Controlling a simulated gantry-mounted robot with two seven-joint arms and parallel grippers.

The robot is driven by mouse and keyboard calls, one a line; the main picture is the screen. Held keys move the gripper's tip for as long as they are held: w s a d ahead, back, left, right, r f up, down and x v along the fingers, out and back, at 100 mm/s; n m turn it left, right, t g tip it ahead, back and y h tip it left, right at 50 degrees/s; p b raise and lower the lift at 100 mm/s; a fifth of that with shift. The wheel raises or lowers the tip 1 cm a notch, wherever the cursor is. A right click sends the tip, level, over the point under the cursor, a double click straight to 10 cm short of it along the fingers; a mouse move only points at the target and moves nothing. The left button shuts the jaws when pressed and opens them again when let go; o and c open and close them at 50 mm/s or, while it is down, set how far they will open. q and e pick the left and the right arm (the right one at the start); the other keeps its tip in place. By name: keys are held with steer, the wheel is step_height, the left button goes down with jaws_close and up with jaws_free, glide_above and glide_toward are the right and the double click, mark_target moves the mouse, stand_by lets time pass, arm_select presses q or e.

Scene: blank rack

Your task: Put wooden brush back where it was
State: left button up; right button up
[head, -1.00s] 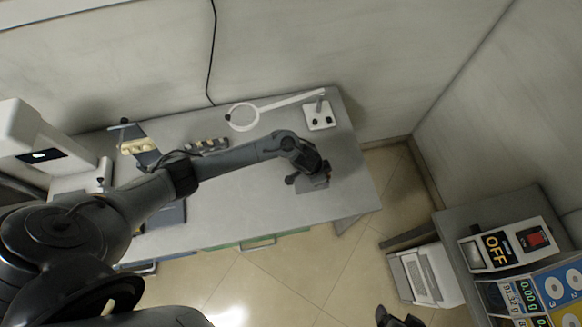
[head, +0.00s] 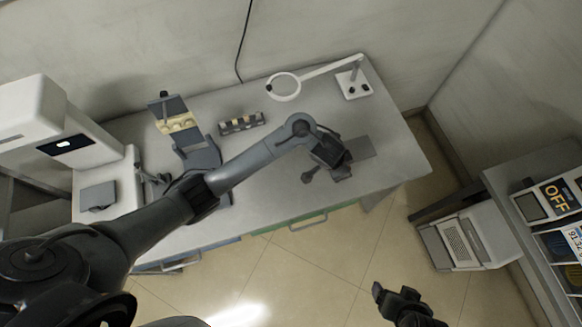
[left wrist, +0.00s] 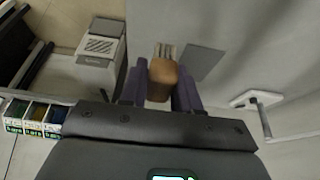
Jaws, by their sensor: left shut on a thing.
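My left gripper (left wrist: 160,88) is shut on the wooden brush (left wrist: 163,72), whose brown end shows between the purple fingers with pale bristles beyond it in the left wrist view. In the head view my left gripper (head: 327,173) is over the right part of the grey table; the brush is hard to make out there. A flat grey square (head: 359,148) lies on the table just right of the gripper and also shows in the left wrist view (left wrist: 205,63). My right gripper (head: 392,297) is low in the head view, off the table, its jaws unclear.
A magnifier lamp (head: 352,86) stands at the back right of the table (head: 255,185). A dark stand with a yellowish block (head: 178,123), a small rack (head: 242,123) and a white instrument (head: 100,165) are further left. A shelf (head: 520,172) stands right.

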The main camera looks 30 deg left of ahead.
arm_select(q)
steer(key=shift+w+d+f, duration=0.2)
steer(key=shift+w+d, duration=0.1)
steer(key=a+f+b, duration=0.1)
steer(key=a+f, duration=0.1)
steer(key=b, duration=0.2)
glide_above(309, 169)
steer(key=s, duration=0.1)
steer(key=f, duration=0.4)
steer(key=shift+d+f, duration=0.25)
steer(key=shift+d, duration=0.05)
steer(key=shift+f+b, duration=0.65)
steer(key=shift+f, duration=1.35)
arm_select(e)
steer(key=shift+s+d+x, duration=0.1)
steer(key=shift+d+x, duration=0.05)
steer(key=shift+x, duration=0.6)
steer(key=shift+s+d+x, duration=0.1)
steer(key=shift+d+x, duration=0.05)
steer(key=shift+x, duration=0.6)
steer(key=shift+d+x, duration=0.2)
steer(key=shift+x, duration=0.55)
arm_select(q)
steer(key=shift+f, duration=0.1)
arm_select(e)
steer(key=shift+f, duration=0.15)
